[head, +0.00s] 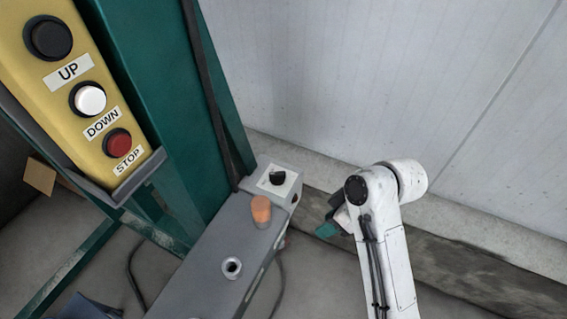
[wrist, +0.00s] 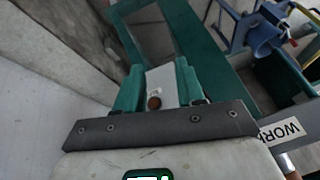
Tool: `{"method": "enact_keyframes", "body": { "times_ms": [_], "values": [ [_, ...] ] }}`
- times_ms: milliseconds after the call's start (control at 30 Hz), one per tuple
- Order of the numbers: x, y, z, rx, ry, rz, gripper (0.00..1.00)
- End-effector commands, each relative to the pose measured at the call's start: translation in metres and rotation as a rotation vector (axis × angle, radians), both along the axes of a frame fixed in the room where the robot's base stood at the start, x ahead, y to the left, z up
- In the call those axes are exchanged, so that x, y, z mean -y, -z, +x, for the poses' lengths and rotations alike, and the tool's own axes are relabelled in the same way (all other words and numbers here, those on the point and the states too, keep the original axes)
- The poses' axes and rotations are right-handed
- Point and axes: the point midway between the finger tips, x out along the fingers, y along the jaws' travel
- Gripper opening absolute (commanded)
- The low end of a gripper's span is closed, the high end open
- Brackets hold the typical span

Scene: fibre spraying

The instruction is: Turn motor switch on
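A black rotary switch (head: 278,178) on a square white plate sits at the far end of a grey box; it is probably the motor switch. My gripper (head: 327,229) is right of and below this switch in the head view, apart from it, with one teal fingertip showing. In the wrist view my gripper's two teal fingers (wrist: 158,88) stand apart. A pale surface with a small reddish-brown round spot (wrist: 154,103) shows between them; I cannot tell what it is. I see nothing gripped. The black switch is not clearly visible in the wrist view.
A yellow panel (head: 60,95) with UP, DOWN and STOP buttons is at upper left, beside a green post (head: 165,95). A pale wall (head: 400,70) stands behind my arm. The wrist view shows a blue device (wrist: 262,40).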

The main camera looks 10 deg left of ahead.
Motion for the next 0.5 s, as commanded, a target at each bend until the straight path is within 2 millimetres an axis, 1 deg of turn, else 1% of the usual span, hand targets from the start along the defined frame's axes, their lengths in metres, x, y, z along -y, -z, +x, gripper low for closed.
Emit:
{"method": "enact_keyframes", "body": {
  "times_ms": [33, 100, 200, 300, 400, 500],
  "values": [
    [-0.013, -0.022, 0.02, 0.029, -0.088, 0.003, 0.38],
    [-0.03, -0.047, 0.04, 0.061, -0.218, 0.007, 0.38],
    [-0.049, -0.082, 0.063, 0.102, -0.389, 0.003, 0.38],
    [-0.062, -0.114, 0.081, 0.133, -0.533, -0.005, 0.38],
    [-0.07, -0.138, 0.092, 0.154, -0.639, -0.015, 0.38],
    [-0.075, -0.154, 0.099, 0.165, -0.706, -0.021, 0.38]
  ]
}}
